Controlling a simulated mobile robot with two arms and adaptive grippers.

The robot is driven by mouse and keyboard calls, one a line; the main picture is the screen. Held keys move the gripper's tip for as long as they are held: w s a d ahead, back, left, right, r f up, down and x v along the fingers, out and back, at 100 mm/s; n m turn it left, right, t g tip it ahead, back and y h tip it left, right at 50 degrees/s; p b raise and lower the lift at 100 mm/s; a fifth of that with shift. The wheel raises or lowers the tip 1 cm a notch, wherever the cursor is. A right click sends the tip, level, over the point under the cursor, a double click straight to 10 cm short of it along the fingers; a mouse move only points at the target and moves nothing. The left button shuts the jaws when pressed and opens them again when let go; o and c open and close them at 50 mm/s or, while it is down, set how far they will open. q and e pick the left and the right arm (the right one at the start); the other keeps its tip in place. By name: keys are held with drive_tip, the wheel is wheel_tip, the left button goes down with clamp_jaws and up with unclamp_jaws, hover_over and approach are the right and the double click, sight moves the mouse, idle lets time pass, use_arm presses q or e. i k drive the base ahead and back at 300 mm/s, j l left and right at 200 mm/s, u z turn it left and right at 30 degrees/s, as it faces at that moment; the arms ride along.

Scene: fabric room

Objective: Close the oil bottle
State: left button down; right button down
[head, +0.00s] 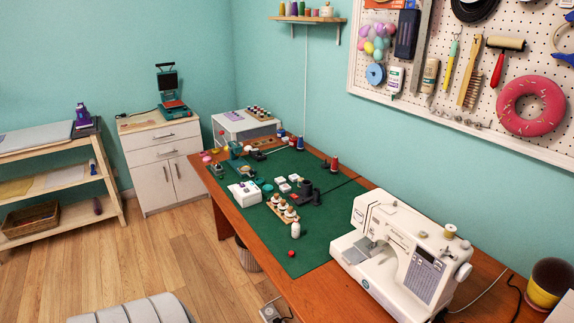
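A small white bottle (295,230) stands upright on the green cutting mat (318,229), near the mat's front part; it may be the oil bottle. A small round red piece (291,253) lies on the mat just in front of it, apart from it; it may be a cap. The bottle's top is too small to read clearly. Neither of my grippers shows in the head view.
A white sewing machine (401,244) stands on the wooden table (488,271), right of the mat. A wooden rack with bobbins or spools (282,209) and a white box (245,193) stand behind the bottle. Wood floor (180,240) is open left of the table.

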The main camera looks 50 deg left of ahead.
sight(295, 227)
drive_tip(key=u, duration=1.55)
